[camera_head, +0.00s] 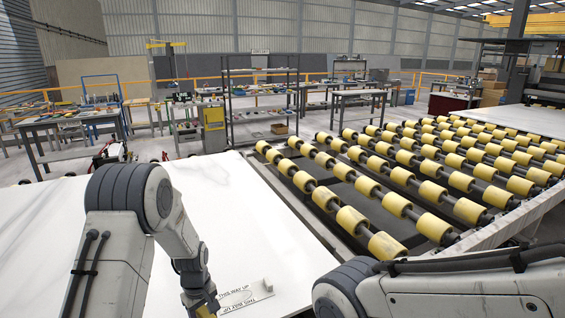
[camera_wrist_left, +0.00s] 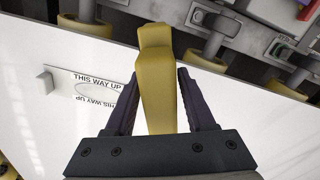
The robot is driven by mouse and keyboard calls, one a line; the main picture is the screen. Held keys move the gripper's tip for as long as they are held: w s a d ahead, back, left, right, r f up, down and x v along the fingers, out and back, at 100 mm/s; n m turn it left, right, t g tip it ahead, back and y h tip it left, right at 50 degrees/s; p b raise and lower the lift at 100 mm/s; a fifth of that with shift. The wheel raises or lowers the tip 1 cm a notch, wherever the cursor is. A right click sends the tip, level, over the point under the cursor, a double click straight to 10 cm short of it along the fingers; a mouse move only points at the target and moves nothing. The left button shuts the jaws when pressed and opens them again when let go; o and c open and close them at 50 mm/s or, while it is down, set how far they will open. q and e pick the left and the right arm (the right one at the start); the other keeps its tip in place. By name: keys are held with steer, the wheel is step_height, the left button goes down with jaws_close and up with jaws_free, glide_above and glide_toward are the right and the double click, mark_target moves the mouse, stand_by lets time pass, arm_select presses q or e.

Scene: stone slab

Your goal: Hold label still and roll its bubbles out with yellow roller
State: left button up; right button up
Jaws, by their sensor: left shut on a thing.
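The white label (camera_head: 246,298), printed THIS WAY UP, lies on the pale stone slab (camera_head: 215,190). It also shows left of the gripper in the left wrist view (camera_wrist_left: 80,76), with an oval raised patch, which looks like a bubble (camera_wrist_left: 94,89). My left gripper (camera_wrist_left: 157,75) is shut on the yellow roller (camera_wrist_left: 157,95), which sticks out past the fingertips. In the head view my left gripper (camera_head: 200,295) is low, just left of the label. I cannot tell whether the roller touches the slab. My right arm enters at the lower right, with its gripper out of view.
A small white block (camera_wrist_left: 45,82) stands at the label's end. A conveyor with yellow-sleeved rollers (camera_head: 400,177) runs beyond the slab's right edge. Shelves (camera_head: 260,100) and workbenches (camera_head: 70,120) stand far back. The slab's far part is clear.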

arm_select(q)
steer(key=s+d+m, duration=0.2)
steer(key=s+m, duration=0.7)
steer(key=shift+d+f+m+b, duration=0.2)
steer(key=shift+m+b, duration=0.1)
arm_select(e)
steer(key=shift+f, duration=0.4)
arm_select(q)
steer(key=shift+w, duration=0.1)
steer(key=w+a+r, duration=0.1)
steer(key=w+r, duration=0.1)
steer(key=w, duration=2.3)
steer(key=shift+w+r, duration=0.25)
steer(key=shift+r, duration=0.15)
steer(key=shift+a, duration=0.1)
arm_select(e)
steer(key=shift+o, duration=0.4)
